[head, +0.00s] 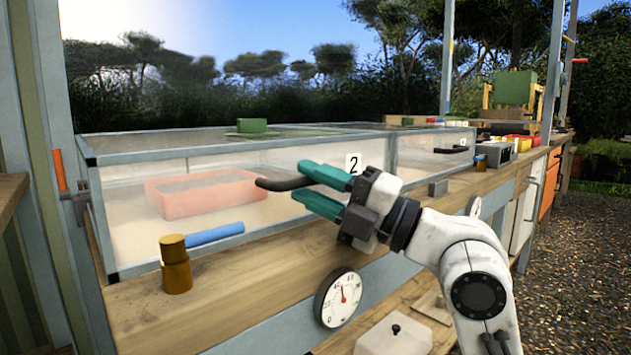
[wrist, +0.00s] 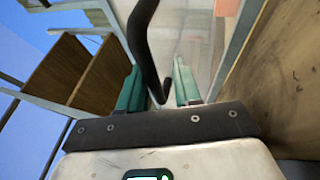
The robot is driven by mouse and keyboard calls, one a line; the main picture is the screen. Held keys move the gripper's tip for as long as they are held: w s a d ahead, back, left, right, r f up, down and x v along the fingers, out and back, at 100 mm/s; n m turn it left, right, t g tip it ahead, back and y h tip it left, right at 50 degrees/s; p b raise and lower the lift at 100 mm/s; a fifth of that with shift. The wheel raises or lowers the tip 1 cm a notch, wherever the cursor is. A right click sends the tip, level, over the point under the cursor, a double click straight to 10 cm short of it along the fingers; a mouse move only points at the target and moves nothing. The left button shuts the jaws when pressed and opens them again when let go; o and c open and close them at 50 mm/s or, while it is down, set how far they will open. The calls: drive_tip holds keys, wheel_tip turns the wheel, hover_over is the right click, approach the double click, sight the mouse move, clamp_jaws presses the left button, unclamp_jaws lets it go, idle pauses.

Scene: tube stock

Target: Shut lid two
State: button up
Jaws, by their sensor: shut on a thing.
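Lid two is the clear, grey-framed top (head: 190,146) of the near glass case. A white card marked 2 (head: 353,163) shows at its front. Its dark curved handle (head: 268,184) stands out at the front. My gripper (head: 298,180) has green fingers on both sides of the handle and is shut on it. In the wrist view the black handle (wrist: 143,35) runs down between my fingers (wrist: 158,88). The lid looks about level with the case rim; I cannot tell whether it is fully seated. The gripped part of the handle is partly hidden by the fingers.
A pink tray (head: 165,200) is inside the case. A round dial (head: 340,298) is on the front below my gripper. A second case with a dark handle (head: 450,149) is beyond.

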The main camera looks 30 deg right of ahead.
drive_tip(key=shift+w+f, duration=0.1)
drive_tip(key=shift+f, duration=0.2)
drive_tip(key=shift+d, duration=0.15)
drive_tip(key=p+v, duration=0.1)
drive_tip(key=v, duration=0.9)
drive_tip(key=shift+s+d+r, duration=0.1)
drive_tip(key=shift+s, duration=0.3)
